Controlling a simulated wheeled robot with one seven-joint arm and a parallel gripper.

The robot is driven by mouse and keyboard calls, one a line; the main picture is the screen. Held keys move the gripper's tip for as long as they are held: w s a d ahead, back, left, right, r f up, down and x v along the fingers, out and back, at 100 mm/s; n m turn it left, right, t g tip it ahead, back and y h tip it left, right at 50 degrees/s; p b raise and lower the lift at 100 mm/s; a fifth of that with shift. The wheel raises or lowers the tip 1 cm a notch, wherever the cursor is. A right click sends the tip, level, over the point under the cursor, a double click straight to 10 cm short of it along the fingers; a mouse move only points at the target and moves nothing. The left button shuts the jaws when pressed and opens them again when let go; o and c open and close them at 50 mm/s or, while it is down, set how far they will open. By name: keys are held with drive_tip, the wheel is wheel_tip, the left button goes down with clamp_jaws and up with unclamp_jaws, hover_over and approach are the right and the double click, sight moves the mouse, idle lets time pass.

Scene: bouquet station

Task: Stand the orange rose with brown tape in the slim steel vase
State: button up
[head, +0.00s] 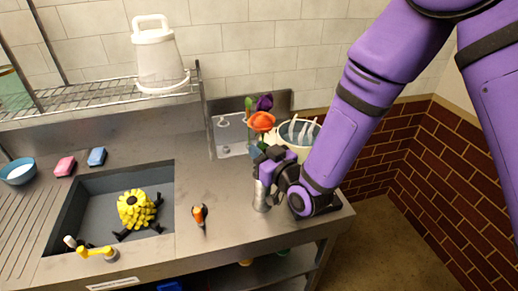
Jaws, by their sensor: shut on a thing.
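The orange rose (262,121) shows its bloom just above my gripper (266,162), which is shut on it. Its stem and any brown tape are hidden by the gripper. The slim steel vase (261,197) stands upright on the steel counter, directly below the fingers in this view. The vase's mouth is covered by the gripper, so I cannot tell whether the stem is inside it.
A purple flower (264,102) and a green one (248,104) show behind the rose. A pale bucket (299,132) stands behind my arm. A sink (100,205) with a yellow flower-like thing (136,209) is left. An orange-and-black object (200,215) lies on the counter.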

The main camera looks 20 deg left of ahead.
drive_tip(key=o, duration=1.4)
drive_tip(key=shift+o, duration=0.2)
drive_tip(key=shift+d, duration=0.1)
drive_tip(key=shift+v, duration=2.4)
drive_tip(key=shift+v, duration=2.5)
